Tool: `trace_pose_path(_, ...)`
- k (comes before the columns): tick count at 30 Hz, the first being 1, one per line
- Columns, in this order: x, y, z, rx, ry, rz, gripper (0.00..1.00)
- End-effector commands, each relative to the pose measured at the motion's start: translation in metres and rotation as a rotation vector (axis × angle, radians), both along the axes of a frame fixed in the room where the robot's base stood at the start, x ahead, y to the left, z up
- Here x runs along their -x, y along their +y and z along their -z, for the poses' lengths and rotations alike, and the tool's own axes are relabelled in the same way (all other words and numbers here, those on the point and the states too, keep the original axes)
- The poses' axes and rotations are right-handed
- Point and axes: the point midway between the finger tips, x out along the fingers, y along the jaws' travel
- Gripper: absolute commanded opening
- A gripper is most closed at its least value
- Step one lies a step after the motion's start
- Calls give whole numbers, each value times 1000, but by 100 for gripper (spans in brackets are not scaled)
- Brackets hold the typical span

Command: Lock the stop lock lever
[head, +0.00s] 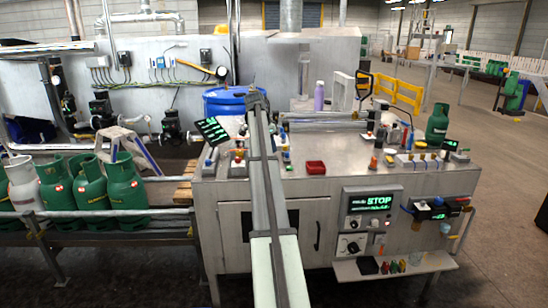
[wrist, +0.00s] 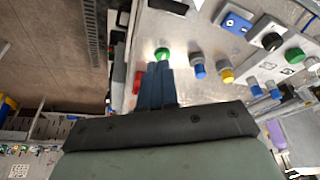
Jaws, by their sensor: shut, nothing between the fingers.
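I cannot tell for sure which part is the stop lock lever. A lit panel reading STOP (head: 370,202) is on the front of the metal bench in the head view, with a dark knob (head: 353,246) below it. A black looped handle (head: 364,84) stands upright at the back of the bench. My gripper (wrist: 161,68) is shut and empty in the wrist view. Its fingertips are close to a green knob (wrist: 162,54), with a blue knob (wrist: 197,70) and a yellow knob (wrist: 226,75) to the right. In the head view my arm hides its fingertips.
Several green cylinders (head: 88,186) stand on the left conveyor. A blue barrel (head: 222,102) is behind my arm.

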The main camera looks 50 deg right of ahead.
Motion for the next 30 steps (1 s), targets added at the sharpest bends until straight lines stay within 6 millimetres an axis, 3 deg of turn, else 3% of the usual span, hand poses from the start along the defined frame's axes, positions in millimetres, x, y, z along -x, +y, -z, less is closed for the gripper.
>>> trace_pose_path(3,-4,3,-15,0,0,1,0)
trace_pose_path(9,-7,6,-27,1,1,1,0)
trace_pose_path(30,-8,9,-26,-1,2,-5,0)
